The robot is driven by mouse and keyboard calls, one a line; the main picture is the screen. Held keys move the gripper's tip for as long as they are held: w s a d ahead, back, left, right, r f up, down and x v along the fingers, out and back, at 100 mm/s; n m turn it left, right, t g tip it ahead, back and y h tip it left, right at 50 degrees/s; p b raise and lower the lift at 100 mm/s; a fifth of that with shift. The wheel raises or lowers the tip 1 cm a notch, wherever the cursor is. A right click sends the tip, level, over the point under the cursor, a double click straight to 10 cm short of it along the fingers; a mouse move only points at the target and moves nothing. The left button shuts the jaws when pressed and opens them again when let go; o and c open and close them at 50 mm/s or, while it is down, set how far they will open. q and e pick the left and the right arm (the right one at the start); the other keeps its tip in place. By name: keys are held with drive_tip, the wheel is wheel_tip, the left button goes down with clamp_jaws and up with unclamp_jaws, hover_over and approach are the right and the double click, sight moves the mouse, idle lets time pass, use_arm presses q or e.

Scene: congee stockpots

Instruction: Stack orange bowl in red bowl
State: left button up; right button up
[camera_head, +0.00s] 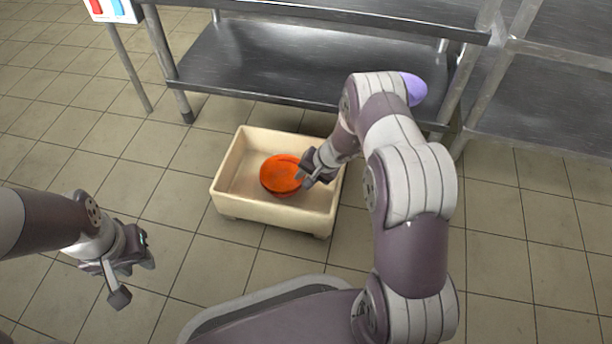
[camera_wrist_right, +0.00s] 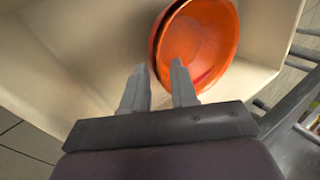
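An orange bowl (camera_head: 282,174) sits inside the cream bin. It also shows in the right wrist view (camera_wrist_right: 205,42). A darker red rim (camera_wrist_right: 160,38) shows along its left side, seemingly the red bowl around or under it; most of that bowl is hidden. My right gripper (camera_head: 306,178) is at the right edge of the bowls. In the right wrist view its two fingers (camera_wrist_right: 158,72) are apart, with the right fingertip overlapping the orange bowl and the left one outside the rim. My left gripper (camera_head: 132,280) is empty, fingers apart, left of the bin over the floor.
The cream bin (camera_head: 228,205) stands on the tiled floor, its walls close around the bowls and my right gripper. A steel shelf table (camera_head: 260,60) stands behind it, with another rack (camera_head: 550,100) at the right. Floor left of the bin is clear.

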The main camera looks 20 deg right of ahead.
drive_tip(key=a+p+v, duration=0.1)
drive_tip(key=p+v, duration=0.7)
drive_tip(key=v, duration=0.5)
drive_tip(key=s+a+r+n+g+h, duration=0.1)
drive_tip(key=s+a+r+n+h, duration=0.1)
drive_tip(key=s+r, duration=0.6)
drive_tip(key=s+a+r+n+g+h, duration=0.1)
drive_tip(key=s+a+r+n, duration=0.3)
drive_tip(key=s+r, duration=0.5)
drive_tip(key=r+n+h, duration=0.1)
drive_tip(key=n, duration=0.1)
drive_tip(key=shift+a+r+n, duration=0.3)
drive_tip(key=shift+r+n, duration=0.1)
